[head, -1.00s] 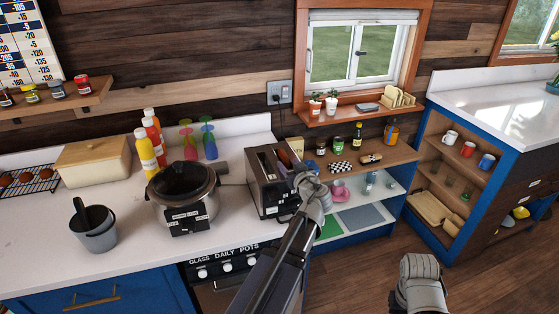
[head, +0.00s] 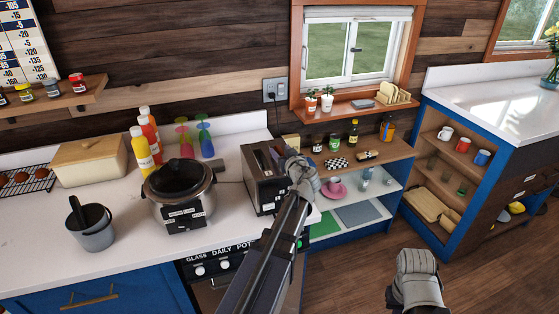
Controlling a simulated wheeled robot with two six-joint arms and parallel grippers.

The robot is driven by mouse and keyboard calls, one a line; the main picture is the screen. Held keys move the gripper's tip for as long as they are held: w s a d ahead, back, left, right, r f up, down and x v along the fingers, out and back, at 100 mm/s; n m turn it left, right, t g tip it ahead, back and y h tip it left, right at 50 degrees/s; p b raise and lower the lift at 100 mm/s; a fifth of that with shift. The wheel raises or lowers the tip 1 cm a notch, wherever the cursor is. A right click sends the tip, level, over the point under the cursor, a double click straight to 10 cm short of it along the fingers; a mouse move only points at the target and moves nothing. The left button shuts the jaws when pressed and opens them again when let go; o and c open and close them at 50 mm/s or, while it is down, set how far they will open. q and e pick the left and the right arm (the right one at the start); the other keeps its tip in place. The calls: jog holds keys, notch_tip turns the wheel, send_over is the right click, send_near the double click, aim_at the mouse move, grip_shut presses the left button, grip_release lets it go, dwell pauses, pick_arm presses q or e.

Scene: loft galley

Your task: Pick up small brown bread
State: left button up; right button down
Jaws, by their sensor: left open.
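Small brown rolls (head: 21,177) sit on a black wire rack at the far left of the counter. I cannot tell whether one of these is the small brown bread. The dark toaster (head: 262,188) stands near the counter's right end. My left gripper (head: 287,153) is open at the toaster's upper right edge, and its fingers partly hide that side. I cannot tell whether it touches anything or whether bread is in the slots. My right gripper (head: 416,262) is low over the floor at right, its jaws not clear.
A pot (head: 180,192), a grey bucket (head: 92,228), a bread box (head: 92,162) and bottles stand left of the toaster. An open shelf unit (head: 345,203) with cups and jars is at right. The front counter is partly clear.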

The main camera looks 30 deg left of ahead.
pick_arm(q)
jog(key=shift+x, duration=0.95)
jog(key=shift+s, duration=0.1)
grip_shut()
